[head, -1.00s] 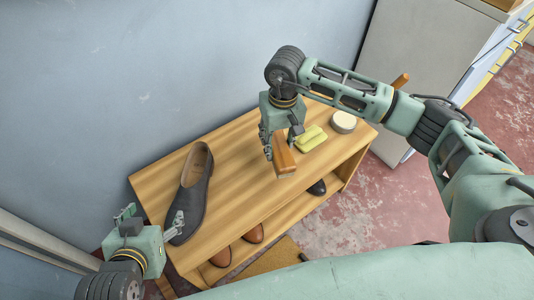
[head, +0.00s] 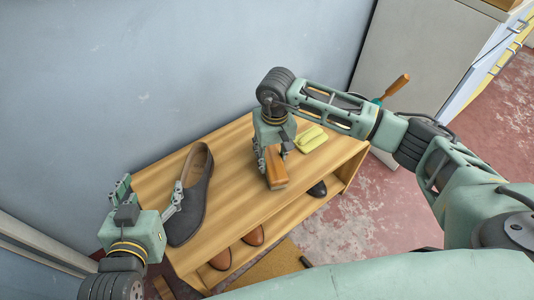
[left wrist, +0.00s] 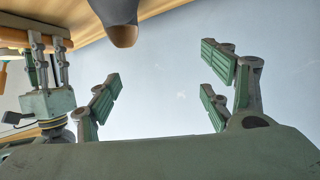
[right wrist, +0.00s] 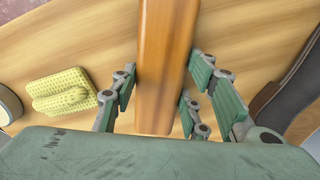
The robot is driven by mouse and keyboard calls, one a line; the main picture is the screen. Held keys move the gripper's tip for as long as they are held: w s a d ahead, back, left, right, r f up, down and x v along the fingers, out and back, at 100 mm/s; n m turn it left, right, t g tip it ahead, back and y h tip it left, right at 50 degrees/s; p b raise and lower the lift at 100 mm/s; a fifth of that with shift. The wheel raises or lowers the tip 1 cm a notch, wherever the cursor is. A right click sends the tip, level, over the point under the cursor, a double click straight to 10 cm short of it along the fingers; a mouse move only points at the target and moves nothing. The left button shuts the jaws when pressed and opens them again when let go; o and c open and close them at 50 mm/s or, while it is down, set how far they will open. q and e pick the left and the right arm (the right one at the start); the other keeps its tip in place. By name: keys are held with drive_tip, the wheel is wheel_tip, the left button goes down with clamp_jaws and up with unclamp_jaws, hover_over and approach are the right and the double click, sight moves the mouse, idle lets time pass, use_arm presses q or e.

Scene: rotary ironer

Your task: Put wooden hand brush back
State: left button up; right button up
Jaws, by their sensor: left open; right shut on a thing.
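The wooden hand brush (head: 276,170) is a long brown block over the middle of the wooden bench (head: 232,150). My right gripper (head: 274,158) is shut on it from above, and the right wrist view shows the brush (right wrist: 165,55) between its fingers (right wrist: 160,88). The bristles are hidden, and I cannot tell if the brush touches the bench. My left gripper (head: 150,196) is open and empty beside the bench's left end, near the dark shoe. The left wrist view shows its fingers (left wrist: 165,95) spread apart.
The dark shoe (head: 187,205) lies on the left of the bench top. A round tin (right wrist: 8,105) shows at the right wrist view's edge. Brown shoes (head: 253,236) sit on the lower shelf. A wall runs behind.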

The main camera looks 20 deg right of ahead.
drive_tip(key=shift+f, duration=0.15)
drive_tip(key=o, duration=1)
use_arm(q)
drive_tip(key=shift+w+d+r+t, duration=0.2)
drive_tip(key=shift+w+r+t, duration=0.15)
drive_tip(key=shift+r, duration=0.4)
